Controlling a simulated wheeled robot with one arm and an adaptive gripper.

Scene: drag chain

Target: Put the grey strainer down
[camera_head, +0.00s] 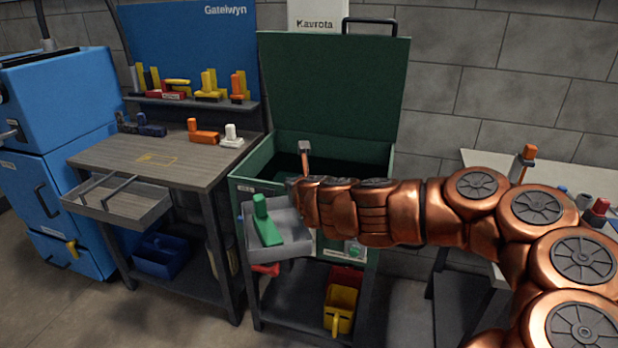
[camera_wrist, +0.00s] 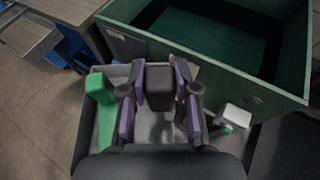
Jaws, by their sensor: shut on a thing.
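The grey strainer (camera_wrist: 161,82) appears as a dark grey block between the purple finger pads of my gripper (camera_wrist: 161,100) in the wrist view. My gripper is shut on it and holds it over a grey tray (camera_wrist: 84,140) at the front of the green cabinet. Most of the strainer is hidden by the fingers and wrist. In the head view my copper arm reaches in from the right, its end beside the tray (camera_head: 250,249); fingertips and strainer cannot be made out there. I cannot tell whether the strainer touches the tray floor.
A wooden workbench (camera_head: 150,160) with a drawer (camera_head: 117,199) stands left.

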